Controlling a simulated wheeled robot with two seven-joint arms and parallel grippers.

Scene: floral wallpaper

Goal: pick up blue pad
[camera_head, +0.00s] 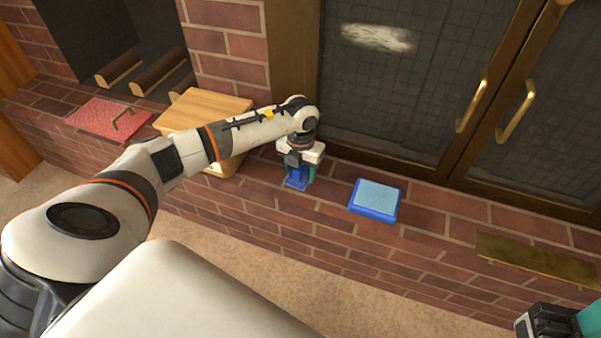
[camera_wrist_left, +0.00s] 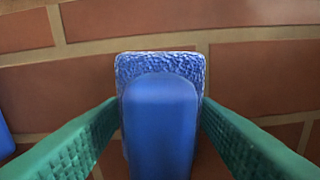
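A blue pad with a pale blue top (camera_head: 376,195) lies flat on the brick ledge in the head view, right of my left gripper (camera_head: 298,172). My left gripper points down at the ledge, with its green fingers either side of a smaller blue object (camera_head: 296,183). In the left wrist view this object (camera_wrist_left: 160,120) has a textured rim and a smooth raised middle. The fingertips (camera_wrist_left: 160,102) lie at its two side edges; whether they press on it cannot be told. My right gripper (camera_head: 575,322) is partly visible at the bottom right, cut off by the frame.
A brass-coloured plate (camera_head: 535,260) lies on the ledge to the right. Dark doors with brass handles (camera_head: 515,110) stand behind. Ledge between pad and plate is clear.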

